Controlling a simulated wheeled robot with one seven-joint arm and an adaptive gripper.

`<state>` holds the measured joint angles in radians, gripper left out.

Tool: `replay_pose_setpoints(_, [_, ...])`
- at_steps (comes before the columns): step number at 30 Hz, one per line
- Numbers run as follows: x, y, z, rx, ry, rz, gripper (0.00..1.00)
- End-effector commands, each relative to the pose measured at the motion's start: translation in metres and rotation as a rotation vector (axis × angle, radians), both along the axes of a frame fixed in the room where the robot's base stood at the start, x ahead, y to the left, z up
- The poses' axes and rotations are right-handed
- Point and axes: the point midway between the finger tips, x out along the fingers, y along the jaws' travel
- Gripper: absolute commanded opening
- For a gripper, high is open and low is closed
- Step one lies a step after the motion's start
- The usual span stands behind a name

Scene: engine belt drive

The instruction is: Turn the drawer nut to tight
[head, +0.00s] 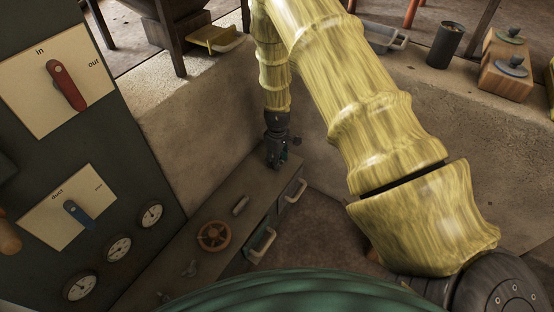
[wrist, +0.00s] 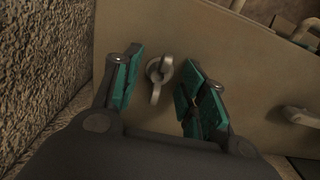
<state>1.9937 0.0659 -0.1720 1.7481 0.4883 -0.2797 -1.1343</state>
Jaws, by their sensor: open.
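My gripper (wrist: 162,62) is open, with teal pads on both fingers. In the wrist view a pale metal wing nut (wrist: 157,89) shows between the fingers, apart from both pads. I take it to be the drawer nut. Its wings run roughly up and down the picture, nearly along the fingers. It sits on the flat top of a brown cabinet. In the head view my gripper (head: 277,158) points down over the far end of the same cabinet (head: 222,195). There the gripper hides the nut.
The cabinet has drawer handles (head: 296,191) on its right side, and a brown handwheel (head: 213,236) and a small lever (head: 240,205) on top. A dark panel with a red lever (head: 68,87) stands left. Rough walls border the far end; a rough wall fills the wrist view's left.

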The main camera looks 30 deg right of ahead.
Motion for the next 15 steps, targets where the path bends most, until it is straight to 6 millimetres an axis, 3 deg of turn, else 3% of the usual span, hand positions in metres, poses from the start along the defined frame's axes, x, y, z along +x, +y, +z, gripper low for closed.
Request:
replay_pose_setpoints(4, [0.0000, 0.0001, 0.0002, 0.000, 0.000, 0.000, 0.39])
replay_pose_setpoints(10, [0.0001, 0.0002, 0.0003, 0.000, 0.000, 0.000, 0.02])
replay_pose_setpoints(15, [-0.0002, 0.0001, 0.0003, -0.001, 0.001, 0.000, 0.00])
